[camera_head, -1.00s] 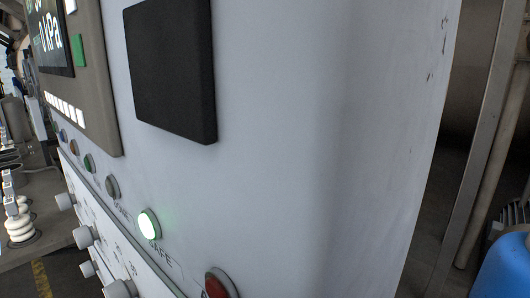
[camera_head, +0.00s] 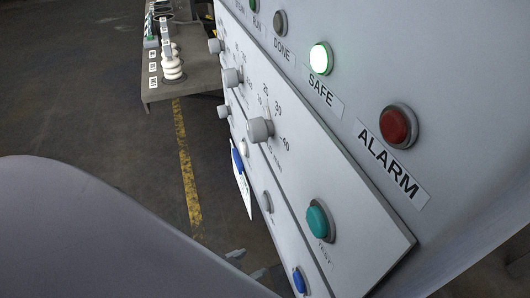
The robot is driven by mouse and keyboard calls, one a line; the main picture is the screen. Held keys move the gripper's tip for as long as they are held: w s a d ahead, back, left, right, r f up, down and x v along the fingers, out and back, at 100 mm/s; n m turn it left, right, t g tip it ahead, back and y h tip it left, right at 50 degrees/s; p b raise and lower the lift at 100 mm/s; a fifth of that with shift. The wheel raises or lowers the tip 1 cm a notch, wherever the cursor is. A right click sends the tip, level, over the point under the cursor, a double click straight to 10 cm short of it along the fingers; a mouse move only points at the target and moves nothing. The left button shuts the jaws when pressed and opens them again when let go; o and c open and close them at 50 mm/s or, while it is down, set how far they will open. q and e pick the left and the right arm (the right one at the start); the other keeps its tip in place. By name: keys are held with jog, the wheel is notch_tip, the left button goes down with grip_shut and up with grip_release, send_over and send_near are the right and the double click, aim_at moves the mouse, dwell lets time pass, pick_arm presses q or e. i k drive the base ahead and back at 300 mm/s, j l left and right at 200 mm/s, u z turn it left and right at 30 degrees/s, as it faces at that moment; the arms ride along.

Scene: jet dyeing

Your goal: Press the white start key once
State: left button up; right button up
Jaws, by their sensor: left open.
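The control panel (camera_head: 335,185) slants across the right half of the head view. A small pale round key (camera_head: 243,147) sits on its lower face near a blue tag, and another pale grey one (camera_head: 267,202) sits further down. I cannot read a label on either, so I cannot tell which is the white start key. My left gripper (camera_head: 247,263) shows only as small grey tips at the bottom, below and left of the panel, open and apart from the keys. My arm hides the lower left. My right gripper is out of view.
A green teal TEST button (camera_head: 317,221), a blue button (camera_head: 298,280) and several grey knobs (camera_head: 260,130) stand out from the panel. Above are the lit SAFE lamp (camera_head: 321,58) and the dark red ALARM lamp (camera_head: 398,126). A bench (camera_head: 185,88) stands behind; open floor lies left.

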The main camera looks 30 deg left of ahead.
aim_at(243, 147)
jog(key=l+u, duration=0.1)
jog(key=u, duration=0.3)
jog(key=k+u, duration=0.15)
jog(key=u, duration=0.25)
jog(key=k+l+u, duration=0.1)
jog(key=u, duration=0.3)
